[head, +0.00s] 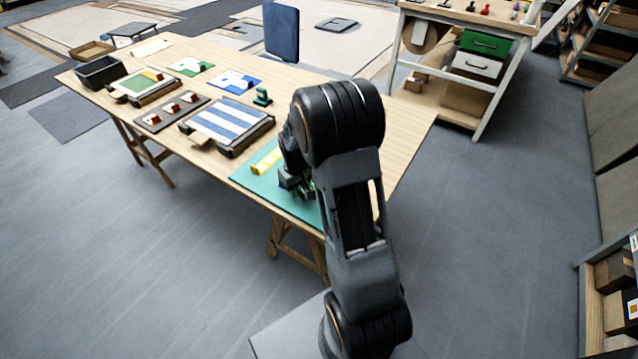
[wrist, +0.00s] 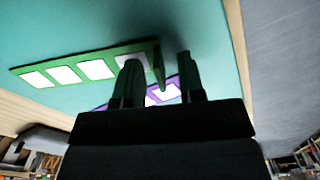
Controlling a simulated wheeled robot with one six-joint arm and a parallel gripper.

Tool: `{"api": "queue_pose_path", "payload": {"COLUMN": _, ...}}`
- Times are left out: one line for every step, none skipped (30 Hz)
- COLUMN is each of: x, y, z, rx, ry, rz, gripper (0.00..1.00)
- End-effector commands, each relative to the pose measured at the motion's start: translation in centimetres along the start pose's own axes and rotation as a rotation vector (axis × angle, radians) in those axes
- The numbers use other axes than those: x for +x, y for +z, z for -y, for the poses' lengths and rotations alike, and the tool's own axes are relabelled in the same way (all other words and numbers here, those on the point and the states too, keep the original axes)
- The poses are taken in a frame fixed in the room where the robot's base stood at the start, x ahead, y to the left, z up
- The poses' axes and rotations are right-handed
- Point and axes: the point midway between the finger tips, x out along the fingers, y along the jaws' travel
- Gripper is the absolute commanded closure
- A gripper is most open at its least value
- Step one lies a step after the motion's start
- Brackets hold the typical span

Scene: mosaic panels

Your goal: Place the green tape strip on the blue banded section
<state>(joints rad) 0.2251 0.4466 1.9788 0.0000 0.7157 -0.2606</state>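The green tape strip (wrist: 52,70), with several white squares and a raised green tab at its right end, lies on the teal mat in the wrist view. My gripper (wrist: 158,60) is over that end, its two fingers apart with the tab between them; I see no finger touching it. In the head view my gripper (head: 296,184) is low over the mat, and my arm hides most of the strip. The blue banded section, a blue and white striped panel (head: 229,123) in a dark-sided frame, lies on the table left of and beyond my gripper.
A purple strip (wrist: 172,90) lies close to the green one, partly behind my fingers. A yellow strip (head: 266,162) lies on the teal mat (head: 246,178). Other panels, a strip rack (head: 151,119) and a black bin (head: 100,72) occupy the table's left. A small green object (head: 262,97) stands beyond the striped panel.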

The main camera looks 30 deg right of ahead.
Motion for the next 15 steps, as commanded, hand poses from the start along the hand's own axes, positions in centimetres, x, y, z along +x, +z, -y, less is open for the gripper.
{"api": "queue_pose_path", "payload": {"x": 0.01, "y": 0.00, "z": 0.00, "rx": 0.000, "ry": 0.000, "rz": 0.000, "gripper": 0.64}}
{"api": "queue_pose_path", "payload": {"x": 0.00, "y": 0.00, "z": 0.00, "rx": 0.000, "ry": 0.000, "rz": 0.000, "gripper": 0.64}}
{"api": "queue_pose_path", "payload": {"x": 0.00, "y": 0.00, "z": 0.00, "rx": 0.000, "ry": 0.000, "rz": 0.000, "gripper": 0.64}}
{"api": "queue_pose_path", "payload": {"x": -0.01, "y": 0.00, "z": 0.00, "rx": 0.000, "ry": 0.000, "rz": 0.000, "gripper": 0.64}}
{"api": "queue_pose_path", "payload": {"x": -0.01, "y": 0.01, "z": 0.00, "rx": 0.000, "ry": 0.000, "rz": 0.000, "gripper": 0.65}}
{"api": "queue_pose_path", "payload": {"x": -0.01, "y": 0.01, "z": 0.01, "rx": 0.000, "ry": 0.000, "rz": 0.000, "gripper": 0.69}}
{"api": "queue_pose_path", "payload": {"x": -0.01, "y": 0.01, "z": 0.01, "rx": 0.000, "ry": 0.000, "rz": 0.000, "gripper": 0.72}}
{"api": "queue_pose_path", "payload": {"x": -0.02, "y": 0.01, "z": 0.01, "rx": 0.000, "ry": 0.000, "rz": 0.000, "gripper": 0.74}}
{"api": "queue_pose_path", "payload": {"x": -0.02, "y": 0.00, "z": 0.01, "rx": 0.000, "ry": 0.000, "rz": 0.000, "gripper": 0.78}}
{"api": "queue_pose_path", "payload": {"x": -0.02, "y": 0.01, "z": 0.01, "rx": 0.000, "ry": 0.000, "rz": 0.000, "gripper": 0.81}}
{"api": "queue_pose_path", "payload": {"x": -0.02, "y": 0.01, "z": 0.01, "rx": 0.000, "ry": 0.000, "rz": 0.000, "gripper": 0.84}}
{"api": "queue_pose_path", "payload": {"x": -0.03, "y": 0.01, "z": 0.01, "rx": 0.000, "ry": 0.000, "rz": 0.000, "gripper": 0.88}}
{"api": "queue_pose_path", "payload": {"x": -0.03, "y": 0.01, "z": 0.01, "rx": 0.000, "ry": 0.000, "rz": 0.000, "gripper": 0.91}}
{"api": "queue_pose_path", "payload": {"x": -0.03, "y": 0.01, "z": 0.01, "rx": 0.000, "ry": 0.000, "rz": 0.000, "gripper": 0.94}}
{"api": "queue_pose_path", "payload": {"x": -0.03, "y": 0.01, "z": 0.01, "rx": 0.000, "ry": 0.000, "rz": 0.000, "gripper": 0.97}}
